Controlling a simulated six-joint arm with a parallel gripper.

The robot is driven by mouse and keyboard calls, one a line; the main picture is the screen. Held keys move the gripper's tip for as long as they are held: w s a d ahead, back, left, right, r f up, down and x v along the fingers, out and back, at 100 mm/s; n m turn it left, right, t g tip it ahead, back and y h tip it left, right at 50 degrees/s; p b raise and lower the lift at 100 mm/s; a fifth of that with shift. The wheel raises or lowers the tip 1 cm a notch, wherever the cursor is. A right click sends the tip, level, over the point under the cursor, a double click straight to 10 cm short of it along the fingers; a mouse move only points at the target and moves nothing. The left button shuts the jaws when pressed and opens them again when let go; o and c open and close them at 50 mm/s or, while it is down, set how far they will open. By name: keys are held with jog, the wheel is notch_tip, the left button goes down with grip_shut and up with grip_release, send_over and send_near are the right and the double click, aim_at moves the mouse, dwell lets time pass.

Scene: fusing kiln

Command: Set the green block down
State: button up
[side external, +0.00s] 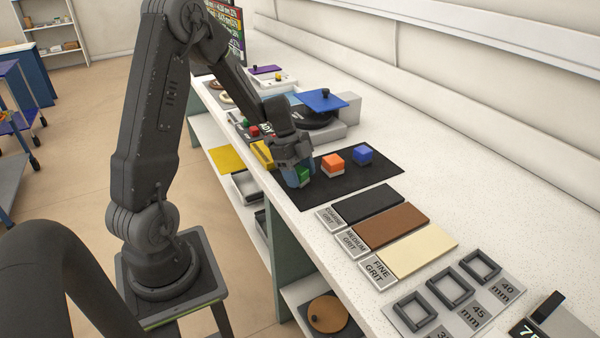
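The green block (303,175) is low over or on the black mat (345,182), near the mat's left side. My gripper (299,176) points down around it, and its fingers hide much of the block. I cannot tell whether the fingers press on the block or stand slightly apart from it. I also cannot tell whether the block's underside touches the mat. The orange block (333,164) and the blue block (363,155) sit on the mat to the right, roughly in line with the green one.
Black, brown and cream grit strips (392,227) lie in front of the mat, with square frames (450,287) nearer the camera. Behind stands a round black device with a raised blue plate (324,100). A yellow block (262,154) is close left of my gripper.

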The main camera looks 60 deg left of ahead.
jog(key=shift+o, duration=0.4)
jog(key=shift+a+r, duration=0.15)
jog(key=shift+r, duration=0.35)
jog(key=v, duration=1.1)
jog(key=s+d+r+n+t+y, duration=0.2)
jog(key=s+d+n, duration=0.4)
jog(key=d, duration=0.4)
jog(key=s+d+r+n+t+y, duration=0.1)
jog(key=s+d+r+n, duration=0.4)
jog(key=d, duration=0.6)
jog(key=s+n+y, duration=0.1)
jog(key=s+n, duration=0.1)
jog(key=s, duration=0.1)
jog(key=shift+d+r+t, duration=0.3)
jog(key=shift+r+t, duration=0.05)
jog(key=shift+t, duration=0.05)
